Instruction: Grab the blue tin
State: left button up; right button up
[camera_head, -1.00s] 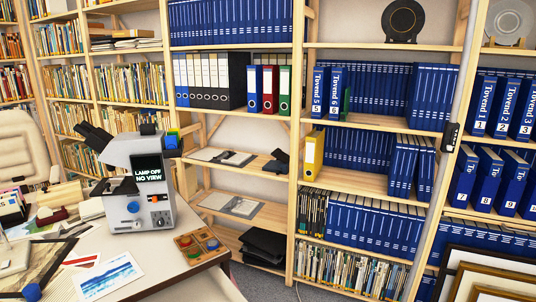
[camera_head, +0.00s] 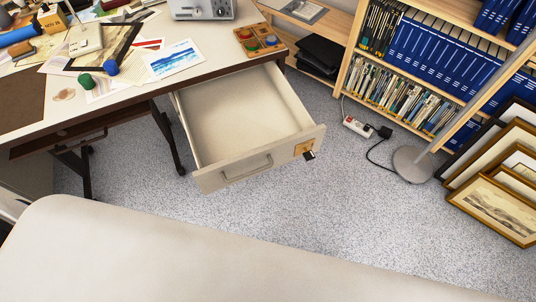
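A small blue tin (camera_head: 111,67) stands on the desk, beside a green tin (camera_head: 86,80) and left of a blue watercolour print (camera_head: 173,60). A wooden tray (camera_head: 272,51) at the desk's right end holds small round red, green and blue pieces, the blue one (camera_head: 271,40) at its right. I cannot tell whether these are tins as well. Neither of my grippers is in view.
The desk's drawer (camera_head: 248,112) is pulled out and looks empty, with a key at its front. Framed prints (camera_head: 505,205) lean at the right, near a lamp base (camera_head: 412,164) and power strip (camera_head: 357,126). A pale surface (camera_head: 180,255) fills the bottom. Carpet between is clear.

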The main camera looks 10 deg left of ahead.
aim_at(111, 66)
jog(key=u, duration=1.6)
jog(key=i+j, duration=0.5)
jog(key=i, duration=0.2)
